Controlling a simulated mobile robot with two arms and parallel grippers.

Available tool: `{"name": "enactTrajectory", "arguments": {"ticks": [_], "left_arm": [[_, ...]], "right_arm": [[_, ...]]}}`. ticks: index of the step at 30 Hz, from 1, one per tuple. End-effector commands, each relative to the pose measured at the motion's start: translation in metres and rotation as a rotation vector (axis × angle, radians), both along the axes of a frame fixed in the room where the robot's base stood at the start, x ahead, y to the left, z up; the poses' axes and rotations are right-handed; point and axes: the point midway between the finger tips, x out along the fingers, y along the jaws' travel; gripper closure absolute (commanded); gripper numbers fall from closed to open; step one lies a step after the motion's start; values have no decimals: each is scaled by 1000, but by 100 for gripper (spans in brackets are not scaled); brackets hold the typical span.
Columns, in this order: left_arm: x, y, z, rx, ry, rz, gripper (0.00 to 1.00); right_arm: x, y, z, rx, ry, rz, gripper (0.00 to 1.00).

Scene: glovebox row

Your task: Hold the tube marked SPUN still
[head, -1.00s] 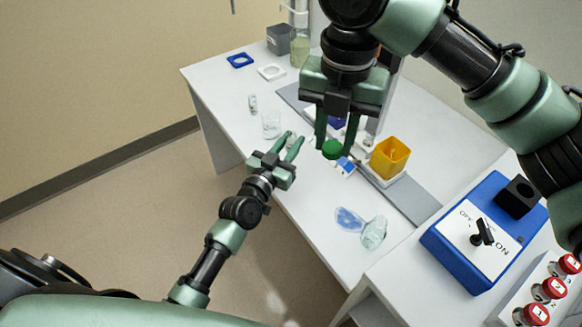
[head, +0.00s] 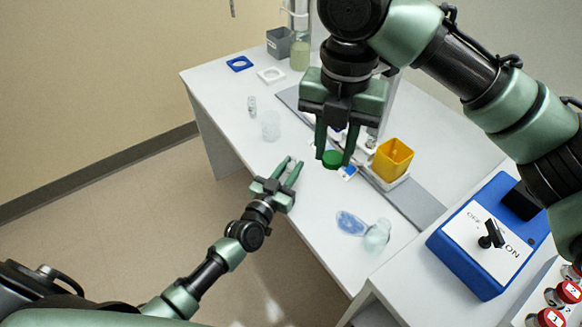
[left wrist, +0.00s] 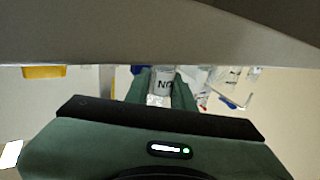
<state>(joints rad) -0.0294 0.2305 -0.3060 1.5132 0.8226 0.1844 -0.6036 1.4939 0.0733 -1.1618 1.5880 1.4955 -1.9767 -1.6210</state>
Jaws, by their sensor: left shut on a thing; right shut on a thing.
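My left gripper (head: 288,169) is low over the front-left edge of the white table in the head view. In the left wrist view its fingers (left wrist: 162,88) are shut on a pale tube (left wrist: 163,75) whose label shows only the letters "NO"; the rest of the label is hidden. I cannot read SPUN on any tube. The tube is hard to make out in the head view. My right gripper (head: 333,155) points down over the table and is shut on a round green cap-like thing (head: 332,159); what is under it is not clear.
A yellow bin (head: 393,159) stands right of my right gripper. A clear beaker (head: 271,126) and a small vial (head: 252,104) stand at the left. A blue oval thing (head: 351,223) and clear item (head: 377,236) lie in front. A blue switch box (head: 488,243) is at the right.

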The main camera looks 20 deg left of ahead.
Motion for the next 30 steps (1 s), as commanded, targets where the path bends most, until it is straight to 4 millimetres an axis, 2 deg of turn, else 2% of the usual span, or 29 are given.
{"name": "enactTrajectory", "arguments": {"ticks": [5, 6, 8, 9, 17, 20, 23, 30], "left_arm": [[0, 0, -4, -1, 0, 0, 100], [0, 0, -4, -1, 0, 0, 73], [0, 0, -3, -1, 0, 0, 56], [0, 0, -3, -1, 0, 0, 54], [0, 0, -3, -1, 0, 0, 54], [0, 0, 3, 0, 0, 0, 54], [-13, 2, -1, 0, 3, 0, 54], [-64, 11, -1, 0, 3, 0, 54]], "right_arm": [[0, 0, -3, 0, 0, 0, 100], [0, 0, -3, 0, 0, 0, 100], [0, 0, -2, 0, 0, 0, 100], [0, 0, -2, 0, 0, 0, 100], [0, 0, -2, 0, 0, 0, 100], [0, 0, 3, 0, 0, 0, 100], [0, 0, 1, 0, 0, 0, 100], [0, 0, 1, 0, 0, 0, 100]]}}
